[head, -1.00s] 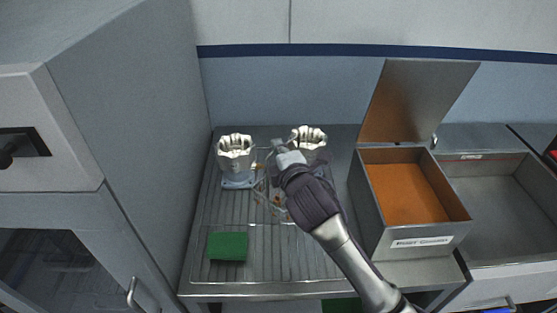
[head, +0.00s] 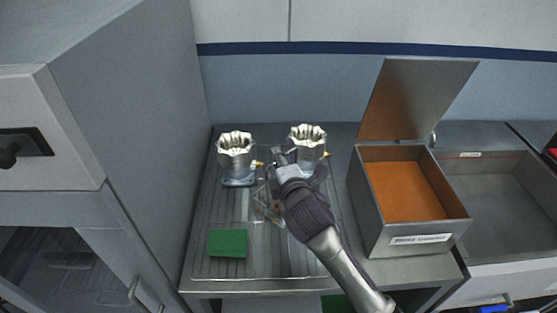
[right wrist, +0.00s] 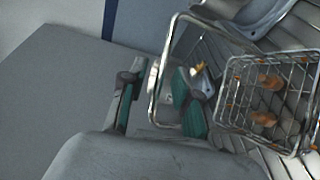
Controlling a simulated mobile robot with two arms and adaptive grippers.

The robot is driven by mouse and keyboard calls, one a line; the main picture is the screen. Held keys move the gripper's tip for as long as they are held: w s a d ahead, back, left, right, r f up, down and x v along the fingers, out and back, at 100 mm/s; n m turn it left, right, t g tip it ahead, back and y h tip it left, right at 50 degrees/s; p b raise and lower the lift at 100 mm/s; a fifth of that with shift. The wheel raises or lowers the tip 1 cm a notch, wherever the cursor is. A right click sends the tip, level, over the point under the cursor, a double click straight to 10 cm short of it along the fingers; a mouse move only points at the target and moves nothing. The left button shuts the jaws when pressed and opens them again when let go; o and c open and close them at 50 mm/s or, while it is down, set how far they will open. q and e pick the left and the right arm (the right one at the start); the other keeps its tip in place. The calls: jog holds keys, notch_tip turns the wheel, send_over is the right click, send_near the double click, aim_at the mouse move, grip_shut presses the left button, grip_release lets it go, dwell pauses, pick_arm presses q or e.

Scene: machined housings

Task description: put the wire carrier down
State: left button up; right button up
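The wire carrier (right wrist: 275,105) is a silver wire basket with brown-orange pieces in it, at the right of the right wrist view. In the head view it is mostly hidden, with a little wire (head: 266,203) showing left of my gripper. My right gripper (right wrist: 157,103) has its green-padded fingers apart. The carrier's wire handle (right wrist: 153,92) passes between them, without clear contact on both sides. In the head view the right gripper (head: 283,158) is between two scalloped metal housings, left (head: 236,158) and right (head: 307,142). My left gripper is out of view.
A green block (head: 228,243) lies at the front left of the grooved tray (head: 205,262). An open-lidded metal box (head: 365,215) with an orange interior stands right of it. Beyond is an open grey bin (head: 490,210). A grey cabinet (head: 135,110) walls off the left side.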

jog(key=b+v, duration=0.1)
jog(key=v, duration=1.1)
jog(key=shift+r+b, duration=0.2)
jog(key=shift+b, duration=0.2)
